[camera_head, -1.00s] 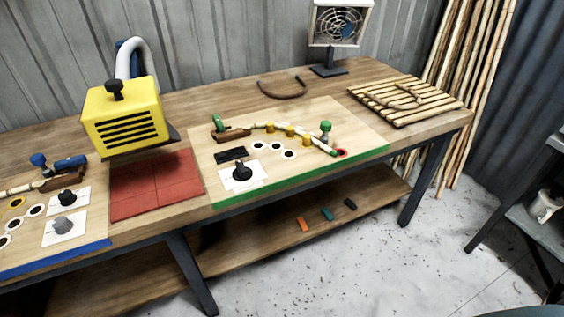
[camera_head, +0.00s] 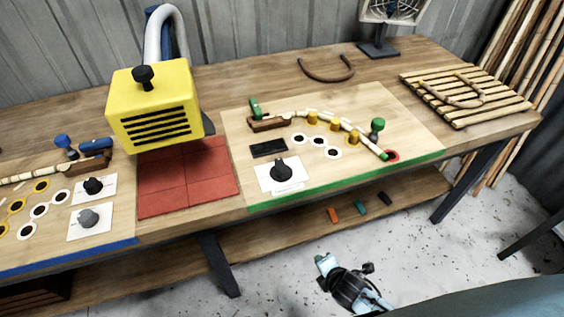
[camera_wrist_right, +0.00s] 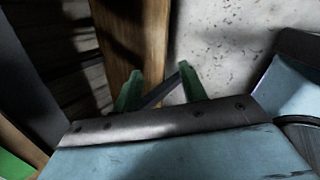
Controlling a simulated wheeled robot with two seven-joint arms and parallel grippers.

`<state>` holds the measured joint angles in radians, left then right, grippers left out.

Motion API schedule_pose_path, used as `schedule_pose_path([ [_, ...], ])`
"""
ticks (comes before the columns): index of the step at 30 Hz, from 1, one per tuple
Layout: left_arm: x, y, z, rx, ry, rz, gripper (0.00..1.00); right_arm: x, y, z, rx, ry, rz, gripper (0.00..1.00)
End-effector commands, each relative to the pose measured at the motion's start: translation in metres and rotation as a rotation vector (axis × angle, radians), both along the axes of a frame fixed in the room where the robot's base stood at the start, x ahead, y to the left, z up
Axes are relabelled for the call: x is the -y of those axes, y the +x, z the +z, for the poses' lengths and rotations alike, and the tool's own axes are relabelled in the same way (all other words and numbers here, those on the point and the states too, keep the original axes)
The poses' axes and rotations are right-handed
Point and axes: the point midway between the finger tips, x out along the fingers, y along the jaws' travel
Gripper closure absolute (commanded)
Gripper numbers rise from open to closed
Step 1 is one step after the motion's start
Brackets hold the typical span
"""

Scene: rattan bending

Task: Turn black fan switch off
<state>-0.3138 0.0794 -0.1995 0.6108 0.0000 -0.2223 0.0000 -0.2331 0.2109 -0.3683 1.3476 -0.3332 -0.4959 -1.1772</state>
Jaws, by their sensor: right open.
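A black knob (camera_head: 282,171) sits on a white card on the green-edged board, right of the yellow box. On the blue-edged board at left are another black knob (camera_head: 93,186) and a grey knob (camera_head: 88,217), each on a white card. I cannot tell from the pictures which knob is the fan switch. A fan (camera_head: 393,10) on a dark stand is at the back, cut off at the top. My right gripper (camera_head: 322,263) is low in front of the table, clear of the knobs; its green fingers (camera_wrist_right: 158,86) are open and empty. My left gripper is out of view.
A yellow vented box (camera_head: 155,110) with a black top knob hangs over red tiles (camera_head: 185,190). The green-edged board (camera_head: 400,112) holds pegs and a bent cane. A slatted rack (camera_head: 440,90) lies at right. A lower shelf (camera_head: 290,225) runs under the tabletop.

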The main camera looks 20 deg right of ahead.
Motion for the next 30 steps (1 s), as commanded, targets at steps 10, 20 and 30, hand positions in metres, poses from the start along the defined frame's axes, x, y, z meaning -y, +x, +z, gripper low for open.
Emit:
schedule_pose_path([
  [10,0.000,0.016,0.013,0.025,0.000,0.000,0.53,-0.048,0.094,0.214,0.398,-0.754,0.701,0.58],
  [20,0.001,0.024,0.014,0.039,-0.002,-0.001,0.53,-0.058,0.106,0.272,0.481,-1.009,0.828,0.58],
  [30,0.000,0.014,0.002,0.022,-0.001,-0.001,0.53,-0.061,0.166,0.246,0.481,-1.006,0.825,0.58],
])
